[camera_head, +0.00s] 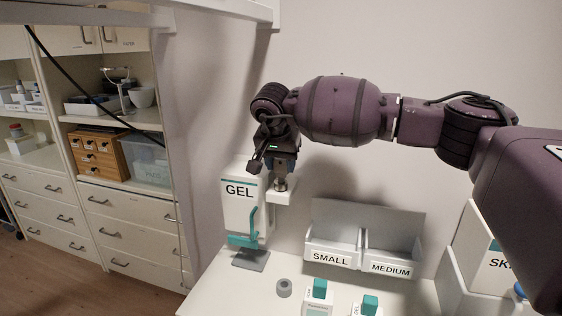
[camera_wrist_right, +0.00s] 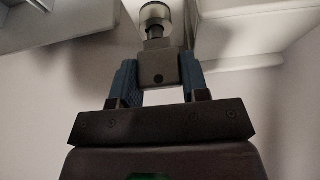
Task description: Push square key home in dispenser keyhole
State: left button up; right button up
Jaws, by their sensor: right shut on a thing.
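The white GEL dispenser (camera_head: 238,190) stands against the wall, with a teal lever and a white bracket (camera_head: 283,197) on its right side. A metal keyhole cylinder (camera_head: 281,185) sits upright on the bracket; it also shows at the top of the right wrist view (camera_wrist_right: 156,14). My right gripper (camera_head: 284,165) is above the cylinder, pointing down. Its blue fingers are shut on the dark key (camera_wrist_right: 159,68), whose head has a round hole. The key's narrow shank (camera_wrist_right: 154,33) meets the cylinder; how deep its tip sits is hidden. My left gripper is in neither view.
A grey two-part bin (camera_head: 362,245) marked SMALL and MEDIUM stands right of the dispenser. A grey ring (camera_head: 284,288) and small teal-capped bottles (camera_head: 320,289) are on the white counter (camera_head: 225,292). Shelves and drawers (camera_head: 120,225) are at left.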

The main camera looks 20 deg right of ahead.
jog(key=shift+f+b, duration=0.35)
jog(key=shift+f, duration=0.35)
jog(key=o, duration=1)
jog(key=shift+r, duration=0.1)
jog(key=shift+s+r, duration=0.1)
jog(key=shift+r, duration=0.25)
jog(key=b+v, duration=0.1)
jog(key=v, duration=0.9)
jog(key=shift+s, duration=0.1)
